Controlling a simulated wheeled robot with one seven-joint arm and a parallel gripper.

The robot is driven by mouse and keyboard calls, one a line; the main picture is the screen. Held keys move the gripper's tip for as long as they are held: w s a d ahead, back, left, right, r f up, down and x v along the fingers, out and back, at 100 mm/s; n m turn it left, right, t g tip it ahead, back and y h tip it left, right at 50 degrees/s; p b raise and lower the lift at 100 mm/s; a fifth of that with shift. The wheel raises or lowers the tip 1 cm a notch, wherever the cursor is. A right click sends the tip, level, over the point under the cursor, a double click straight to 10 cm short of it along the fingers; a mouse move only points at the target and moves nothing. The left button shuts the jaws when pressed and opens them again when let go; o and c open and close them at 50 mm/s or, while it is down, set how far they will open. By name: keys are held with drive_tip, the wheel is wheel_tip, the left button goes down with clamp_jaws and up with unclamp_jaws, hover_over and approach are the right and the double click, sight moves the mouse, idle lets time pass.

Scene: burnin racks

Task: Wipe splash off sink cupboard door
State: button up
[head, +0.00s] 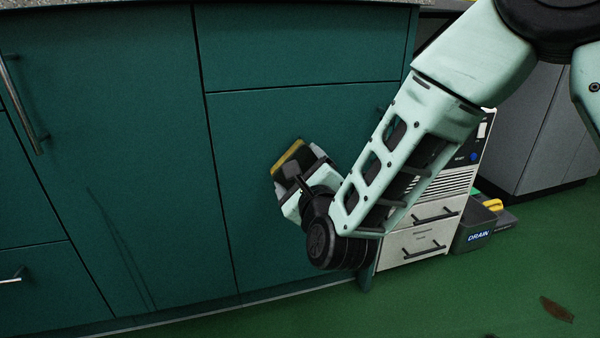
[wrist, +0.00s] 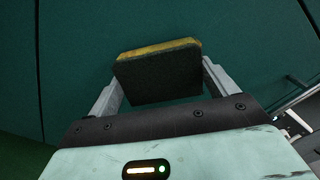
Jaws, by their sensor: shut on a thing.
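My gripper (head: 298,172) is shut on a sponge (head: 286,160) with a yellow layer and a dark face. In the wrist view the sponge (wrist: 158,76) sits between the two grey fingers, its yellow edge toward the teal panel. The gripper is in front of the teal door under a drawer front (head: 300,45); I cannot tell if the sponge touches it. The wide teal door (head: 110,130) to the left, with a bar handle, has thin dark streaks (head: 122,250) low down. Whether these are the splash or a shadow is unclear. My arm hides part of the right door.
A white drawer unit (head: 415,235) stands right of the cupboards, beside a dark bin marked DRAIN (head: 478,236). A grey cabinet (head: 545,120) is behind. A brown leaf-like piece (head: 556,309) lies on the green floor (head: 450,300), which is otherwise mostly clear. Bar handles (head: 38,130) stick out at left.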

drive_tip(key=shift+w+a, duration=0.15)
drive_tip(key=shift+w, duration=0.45)
drive_tip(key=shift+w+d+b, duration=0.2)
drive_tip(key=shift+d+b, duration=0.05)
drive_tip(key=shift+d, duration=0.65)
drive_tip(key=shift+w+d+b, duration=0.2)
drive_tip(key=shift+d, duration=0.65)
drive_tip(key=d, duration=0.2)
drive_tip(key=w+d+b, duration=0.1)
drive_tip(key=shift+d, duration=0.35)
drive_tip(key=shift+a, duration=0.1)
drive_tip(key=shift+s+a, duration=0.25)
drive_tip(key=shift+a, duration=0.6)
drive_tip(key=shift+s+a, duration=0.2)
drive_tip(key=shift+a, duration=0.65)
drive_tip(key=shift+s+a+r+b, duration=0.1)
drive_tip(key=shift+s+a+b, duration=0.2)
drive_tip(key=shift+a, duration=0.75)
drive_tip(key=shift+s+a+b, duration=0.15)
drive_tip(key=shift+a+b, duration=0.1)
drive_tip(key=shift+a, duration=0.75)
drive_tip(key=shift+c, duration=0.4)
